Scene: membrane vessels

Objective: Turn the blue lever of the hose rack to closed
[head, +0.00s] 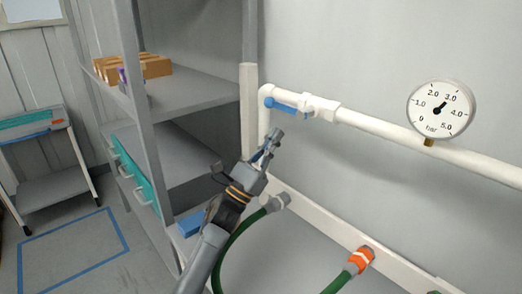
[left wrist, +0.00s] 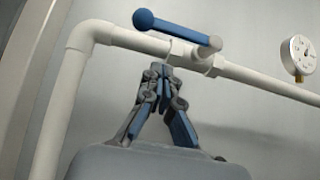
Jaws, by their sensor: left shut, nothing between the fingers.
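The blue lever (head: 286,106) has a ball at its left end and lies roughly along the white pipe (head: 385,130), near the pipe's left elbow. It also shows in the left wrist view (left wrist: 180,28), in front of and above the pipe, joined to a white valve body (left wrist: 207,62). My left gripper (head: 273,137) is shut and empty. It is below the lever, with its fingertips pointing up towards the pipe; in the left wrist view the fingertips (left wrist: 163,72) appear just under the pipe, apart from the lever. My right gripper is not in view.
A round pressure gauge (head: 441,109) stands on the pipe to the right. A grey shelf (head: 195,92) with cardboard boxes (head: 133,68) is on the left. A green hose (head: 238,235) and an orange coupling (head: 360,260) are below. The wall around the lever is clear.

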